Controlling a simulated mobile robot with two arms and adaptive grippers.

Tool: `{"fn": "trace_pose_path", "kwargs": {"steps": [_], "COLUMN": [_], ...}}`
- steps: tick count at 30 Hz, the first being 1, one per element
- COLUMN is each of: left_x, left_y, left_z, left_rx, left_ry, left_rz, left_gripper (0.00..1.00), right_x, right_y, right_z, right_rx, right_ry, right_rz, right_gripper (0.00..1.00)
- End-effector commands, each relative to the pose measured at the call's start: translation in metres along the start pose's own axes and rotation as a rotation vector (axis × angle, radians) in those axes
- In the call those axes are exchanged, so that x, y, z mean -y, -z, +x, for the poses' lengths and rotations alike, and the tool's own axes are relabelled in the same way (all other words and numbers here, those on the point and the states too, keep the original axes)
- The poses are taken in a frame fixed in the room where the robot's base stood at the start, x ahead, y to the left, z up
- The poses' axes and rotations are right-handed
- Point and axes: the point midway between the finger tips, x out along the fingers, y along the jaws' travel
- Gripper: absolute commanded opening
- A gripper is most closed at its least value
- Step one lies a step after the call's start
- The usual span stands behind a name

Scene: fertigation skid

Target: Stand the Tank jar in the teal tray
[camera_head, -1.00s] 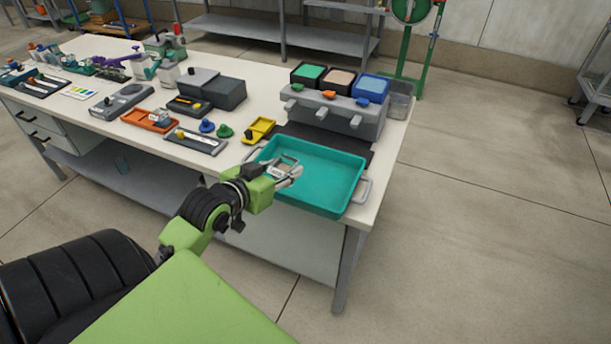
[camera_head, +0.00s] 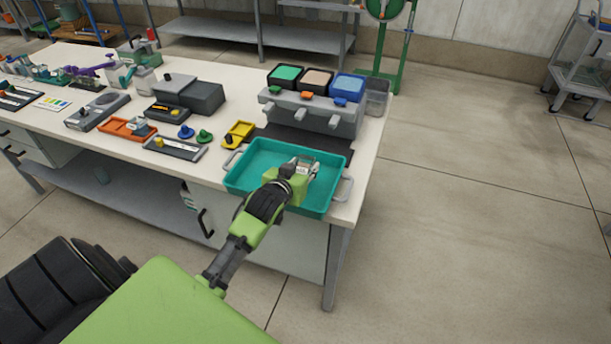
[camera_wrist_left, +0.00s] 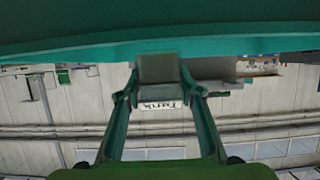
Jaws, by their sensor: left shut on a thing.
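My left gripper (camera_head: 301,165) reaches over the teal tray (camera_head: 257,158) at the front right end of the bench. In the left wrist view its two fingers (camera_wrist_left: 157,95) are shut on the Tank jar (camera_wrist_left: 158,70), a small greyish, see-through jar with a white label. The label's lettering appears upside down. In the head view the jar (camera_head: 305,161) is small and partly hidden by the gripper. The tray's green-teal surface fills the top of the wrist view, close to the jar. I cannot tell whether the jar touches the tray floor. My right gripper is not in view.
A grey dispenser (camera_head: 310,117) with green, tan and blue bins stands behind the tray. A clear container (camera_head: 377,97) is at its right. The tray has side handles (camera_head: 343,189).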

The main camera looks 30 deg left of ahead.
Motion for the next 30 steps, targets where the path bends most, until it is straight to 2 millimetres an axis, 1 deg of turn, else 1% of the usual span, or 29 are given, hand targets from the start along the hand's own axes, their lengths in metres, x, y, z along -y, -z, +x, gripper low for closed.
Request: {"fn": "trace_pose_path", "kwargs": {"steps": [4,6,9,12,17,18,19,30], "left_x": [-0.006,-0.005,-0.005,-0.005,-0.005,-0.005,-0.005,-0.004], "left_y": [-0.009,-0.02,-0.03,-0.034,-0.034,-0.034,-0.034,-0.034], "left_z": [0.011,0.014,0.018,0.02,0.02,0.02,0.02,0.018], "left_rx": [0.002,0.004,0.002,-0.001,-0.001,0.001,0.001,0.001], "left_ry": [-0.001,-0.001,-0.001,-0.001,-0.001,-0.001,-0.001,-0.001], "left_rz": [0.001,0.001,0.001,0.002,0.001,0.001,0.001,0.001], "left_gripper": [0.11,0.11,0.11,0.11,0.11,0.45,0.51,0.51], "right_x": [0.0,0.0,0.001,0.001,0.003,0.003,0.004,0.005], "right_y": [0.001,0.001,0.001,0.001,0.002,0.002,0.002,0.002], "right_z": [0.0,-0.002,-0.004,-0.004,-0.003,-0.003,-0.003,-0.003], "right_rx": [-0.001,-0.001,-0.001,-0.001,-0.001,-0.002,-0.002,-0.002], "right_ry": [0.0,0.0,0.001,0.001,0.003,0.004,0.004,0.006], "right_rz": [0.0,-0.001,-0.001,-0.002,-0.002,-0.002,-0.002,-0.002], "right_gripper": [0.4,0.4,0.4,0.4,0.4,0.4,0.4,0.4]}}
